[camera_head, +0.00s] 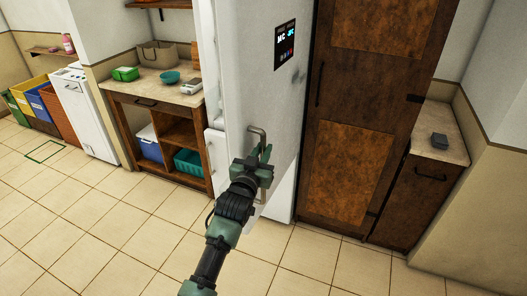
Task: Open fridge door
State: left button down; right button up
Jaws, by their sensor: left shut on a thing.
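The white fridge door (240,65) stands in the middle of the view, with a small dark display (284,45) high on its face. A grey bar handle (257,131) is fixed to the door. My left gripper (265,158) is at this handle and shut on it; the arm hides the handle's lower part. My right gripper is not in view.
A tall brown cabinet (350,120) stands right of the fridge, with a low cabinet (425,190) beyond it. A wooden counter unit (150,88) with bins stands at left. The tiled floor (120,235) in front is clear.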

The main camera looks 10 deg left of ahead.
pick_arm(q)
jog(key=shift+r, duration=0.3)
jog(key=c, duration=1.6)
grip_release()
jog(key=shift+c, duration=0.2)
jog(key=shift+w+f, duration=0.1)
jog(key=shift+f, duration=0.05)
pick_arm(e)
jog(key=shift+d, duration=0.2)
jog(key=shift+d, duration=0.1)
